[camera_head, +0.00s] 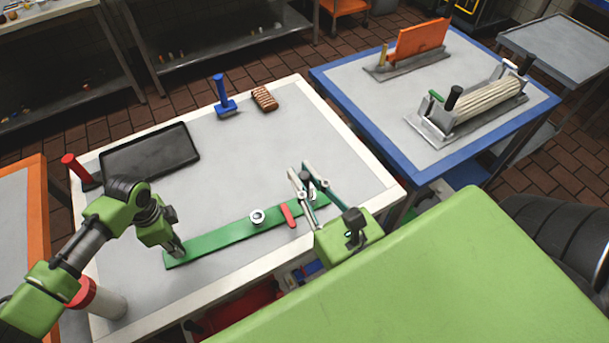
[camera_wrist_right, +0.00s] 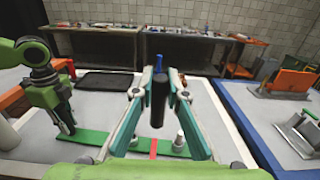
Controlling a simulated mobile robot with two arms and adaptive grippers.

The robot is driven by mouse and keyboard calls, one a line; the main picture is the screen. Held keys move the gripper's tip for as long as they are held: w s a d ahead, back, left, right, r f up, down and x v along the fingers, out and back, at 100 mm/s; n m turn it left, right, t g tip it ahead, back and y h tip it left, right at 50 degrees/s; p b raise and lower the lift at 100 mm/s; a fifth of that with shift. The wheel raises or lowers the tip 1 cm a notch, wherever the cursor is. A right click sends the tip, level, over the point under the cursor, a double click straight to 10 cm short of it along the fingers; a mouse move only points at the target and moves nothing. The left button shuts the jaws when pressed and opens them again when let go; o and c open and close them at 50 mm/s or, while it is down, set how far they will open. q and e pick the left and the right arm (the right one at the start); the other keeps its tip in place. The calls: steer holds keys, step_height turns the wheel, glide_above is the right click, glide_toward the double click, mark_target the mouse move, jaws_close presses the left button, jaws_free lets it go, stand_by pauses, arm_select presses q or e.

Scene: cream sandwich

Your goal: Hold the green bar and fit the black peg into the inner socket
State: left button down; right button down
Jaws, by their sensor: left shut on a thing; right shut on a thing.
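The long green bar (camera_head: 225,233) lies on the white-edged table; it also shows in the right wrist view (camera_wrist_right: 95,137). My left gripper (camera_head: 178,251) is shut on the bar's left end. A pale ring-shaped socket (camera_head: 257,216) stands on the bar, left of a red strip (camera_head: 287,215) across it. My right gripper (camera_head: 308,181) is shut on the black peg (camera_wrist_right: 158,100), which hangs upright between the fingers over the bar's right part. A second pale socket (camera_wrist_right: 180,141) stands right of the red strip in the right wrist view. The peg's gap above the bar is hard to judge.
A dark tray (camera_head: 150,153), a red-handled tool (camera_head: 80,170), a blue-handled tool (camera_head: 224,95) and a brown block (camera_head: 264,98) sit on the table's far part. A blue-edged table (camera_head: 350,90) with fixtures stands to the right. The table's middle is clear.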

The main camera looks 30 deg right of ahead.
stand_by(0.4)
steer(key=w+a+f+n+y, duration=0.1)
steer(key=w+a+f+y, duration=0.1)
steer(key=w+a+f, duration=0.35)
steer(key=w+a+f+n+y, duration=0.1)
steer(key=w+a+f, duration=0.1)
steer(key=w+f, duration=0.6)
steer(key=shift+s+f, duration=0.15)
steer(key=shift+f, duration=2.7)
steer(key=shift+s+f, duration=0.15)
steer(key=shift+f, duration=2.65)
steer(key=shift+f, duration=0.15)
steer(key=c, duration=2)
jaws_free()
